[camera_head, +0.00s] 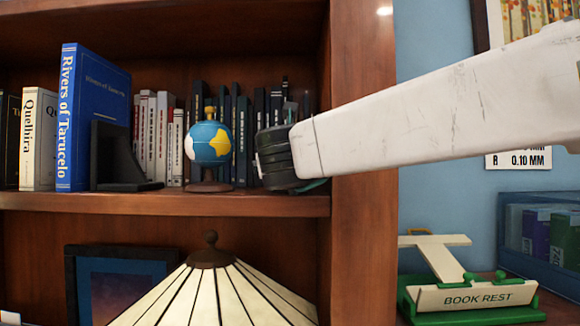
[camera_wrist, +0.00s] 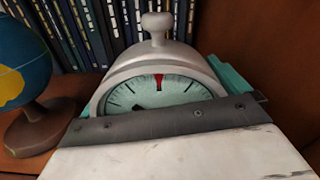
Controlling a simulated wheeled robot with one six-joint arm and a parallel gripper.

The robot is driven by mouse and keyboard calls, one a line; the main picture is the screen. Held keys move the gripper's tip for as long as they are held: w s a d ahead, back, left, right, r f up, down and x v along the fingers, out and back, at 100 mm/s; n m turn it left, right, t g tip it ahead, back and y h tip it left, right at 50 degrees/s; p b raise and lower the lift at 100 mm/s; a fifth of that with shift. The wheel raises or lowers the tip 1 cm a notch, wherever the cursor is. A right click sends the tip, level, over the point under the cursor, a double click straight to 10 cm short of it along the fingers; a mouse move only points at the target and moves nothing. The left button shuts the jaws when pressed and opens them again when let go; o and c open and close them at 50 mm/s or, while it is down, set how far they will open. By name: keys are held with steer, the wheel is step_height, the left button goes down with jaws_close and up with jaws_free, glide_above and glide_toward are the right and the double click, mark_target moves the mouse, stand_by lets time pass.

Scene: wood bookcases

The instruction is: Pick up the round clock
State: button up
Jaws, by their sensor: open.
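The round clock (camera_wrist: 157,62) stands on a bookcase shelf in the wrist view. It has a grey metal case, a knob on top, and a pale green dial with dark marks and a red mark at the top. The lower dial is hidden by my gripper's body. My gripper (camera_wrist: 158,93) is open, with teal fingers showing at the left and right sides of the clock. Contact cannot be told. In the head view my gripper (camera_head: 289,172) is at the shelf's right end, and the arm end hides most or all of the clock.
A small globe (camera_head: 208,143) on a brown base stands close left of my gripper. Dark books (camera_head: 243,125) stand behind. The bookcase's upright side (camera_head: 363,235) is close on the right. A lampshade (camera_head: 215,290) rises below the shelf (camera_head: 130,204).

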steer(key=c, duration=0.9)
steer(key=shift+s+r, duration=0.1)
steer(key=shift+r, duration=0.1)
